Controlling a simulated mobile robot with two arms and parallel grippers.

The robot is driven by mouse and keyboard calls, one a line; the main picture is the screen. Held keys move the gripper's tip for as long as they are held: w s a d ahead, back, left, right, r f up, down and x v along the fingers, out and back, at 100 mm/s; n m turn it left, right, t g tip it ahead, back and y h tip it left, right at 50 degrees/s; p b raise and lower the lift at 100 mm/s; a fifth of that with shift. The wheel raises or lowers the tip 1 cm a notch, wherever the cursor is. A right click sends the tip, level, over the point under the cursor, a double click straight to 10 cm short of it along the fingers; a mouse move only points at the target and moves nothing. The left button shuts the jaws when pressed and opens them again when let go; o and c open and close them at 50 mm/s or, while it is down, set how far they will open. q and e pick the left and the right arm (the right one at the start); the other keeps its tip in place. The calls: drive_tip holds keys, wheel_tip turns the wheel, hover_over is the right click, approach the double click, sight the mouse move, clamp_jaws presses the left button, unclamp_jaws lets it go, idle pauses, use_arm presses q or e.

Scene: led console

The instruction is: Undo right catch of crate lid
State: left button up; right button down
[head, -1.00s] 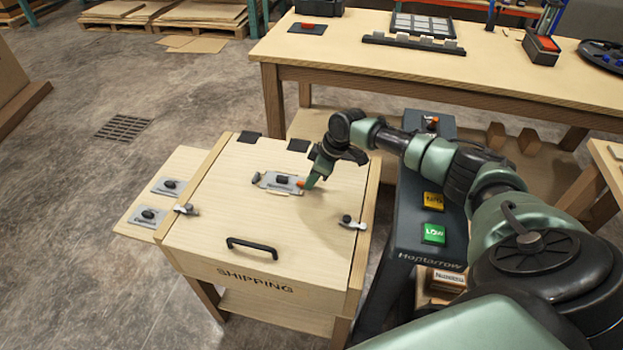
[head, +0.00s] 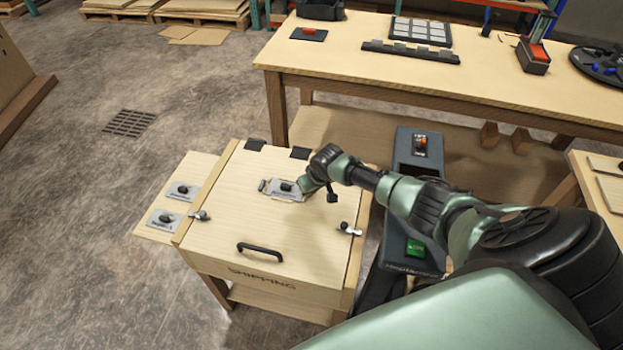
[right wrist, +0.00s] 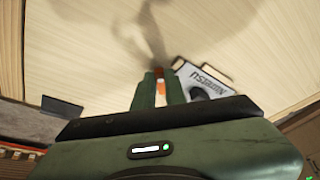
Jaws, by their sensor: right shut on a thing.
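The wooden shipping crate's lid (head: 235,218) is shut. Its right catch (head: 349,229) is a small metal fitting at the lid's right edge, and its left catch (head: 200,215) is at the left edge. My right gripper (head: 304,193) is low over the lid, beside a metal plate with a black knob (head: 286,188), and apart from the right catch. In the right wrist view, my right gripper (right wrist: 160,88) is shut on a small orange thing (right wrist: 159,73), mostly hidden between the fingers. The labelled plate (right wrist: 202,80) is close beside the fingers. My left gripper is out of view.
A black handle (head: 261,249) stands up at the lid's front. A dark console (head: 415,245) with a green button stands right of the crate, under my right arm. Two knobbed plates lie on the left side shelf (head: 205,165). A long workbench (head: 440,75) stands behind.

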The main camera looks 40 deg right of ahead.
drive_tip(key=m+p, duration=0.1)
drive_tip(key=m+h+p, duration=0.1)
drive_tip(key=m, duration=0.1)
drive_tip(key=shift+a+r, duration=0.2)
drive_tip(key=shift+a, duration=0.1)
drive_tip(key=shift+w+m+g+h, duration=0.1)
drive_tip(key=shift+m+g+h, duration=0.2)
drive_tip(key=shift+m, duration=0.5)
drive_tip(key=shift+a+f+m+h+p, duration=0.15)
drive_tip(key=shift+m+h+p, duration=0.25)
drive_tip(key=shift+m, duration=0.7)
drive_tip(key=shift+w+m+g, duration=0.1)
drive_tip(key=shift+m+g, duration=0.3)
drive_tip(key=shift+m, duration=0.5)
drive_tip(key=shift+m+h, duration=0.3)
drive_tip(key=shift+h, duration=0.1)
drive_tip(key=c, duration=1.5)
unclamp_jaws()
drive_tip(key=shift+o, duration=0.2)
